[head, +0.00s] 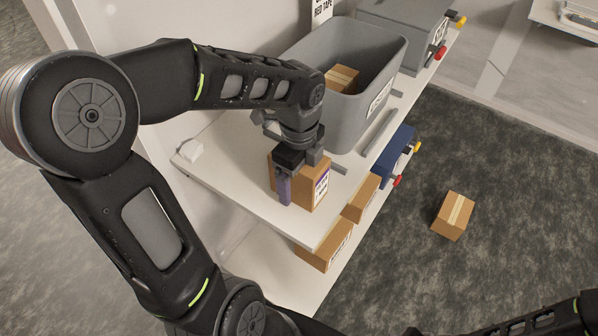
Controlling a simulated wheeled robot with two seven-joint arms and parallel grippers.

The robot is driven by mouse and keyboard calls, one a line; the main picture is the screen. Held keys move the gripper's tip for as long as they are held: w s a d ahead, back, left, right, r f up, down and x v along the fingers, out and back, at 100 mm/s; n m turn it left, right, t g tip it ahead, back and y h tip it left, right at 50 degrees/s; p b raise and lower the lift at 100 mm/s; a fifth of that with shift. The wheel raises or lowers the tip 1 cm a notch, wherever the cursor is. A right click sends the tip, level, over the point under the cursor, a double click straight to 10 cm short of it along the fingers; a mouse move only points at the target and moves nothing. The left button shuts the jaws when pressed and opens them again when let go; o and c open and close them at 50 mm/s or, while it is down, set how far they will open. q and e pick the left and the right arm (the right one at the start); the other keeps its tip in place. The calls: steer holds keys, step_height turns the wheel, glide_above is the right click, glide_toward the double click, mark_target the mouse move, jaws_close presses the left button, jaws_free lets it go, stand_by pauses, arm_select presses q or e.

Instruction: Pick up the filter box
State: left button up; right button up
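A brown cardboard box with a white and purple label (319,191) stands on the upper shelf near its front corner. It is probably the filter box, but its label is too small to read. My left gripper (290,175) points down at this box from above. One purple-grey finger lies along the box's near left face. The other finger is hidden, so I cannot tell whether the gripper is closed on the box. The box seems to rest on the shelf. My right gripper is not in view; only dark parts of my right arm show at the bottom right.
A grey bin (345,112) holding a brown box (342,78) stands behind on the upper shelf (225,172). Brown boxes (325,246) and a blue case (392,158) sit lower. A taped box (453,216) lies on the dark carpet.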

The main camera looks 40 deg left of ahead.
arm_select(q)
steer(key=shift+c, duration=0.2)
stand_by(0.3)
steer(key=c, duration=1.6)
